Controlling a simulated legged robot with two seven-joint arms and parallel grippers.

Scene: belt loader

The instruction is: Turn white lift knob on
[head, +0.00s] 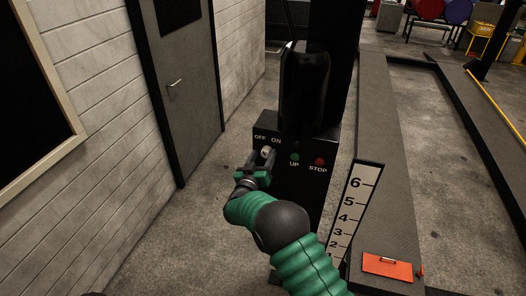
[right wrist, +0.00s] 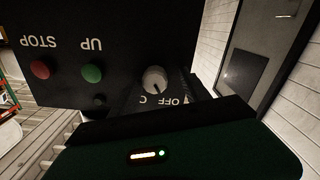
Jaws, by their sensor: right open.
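The white lift knob (head: 266,151) sits on the black control box (head: 305,190), under the OFF and ON labels. My right gripper (head: 261,164) is open in front of the knob, its fingertips close to it; I cannot tell whether they touch it. In the right wrist view, which is upside down, the knob (right wrist: 155,80) shows as a round white dial with a dark pointer mark. The OFF label is readable there and the ON label is partly covered by my gripper body (right wrist: 180,145). My left gripper is not in view.
A green UP button (head: 294,157) and a red STOP button (head: 319,161) are right of the knob. A numbered scale plate (head: 356,205) and an orange plate (head: 387,265) on the lift's ramp (head: 385,130) lie further right. A grey door (head: 178,85) stands left, with free floor before it.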

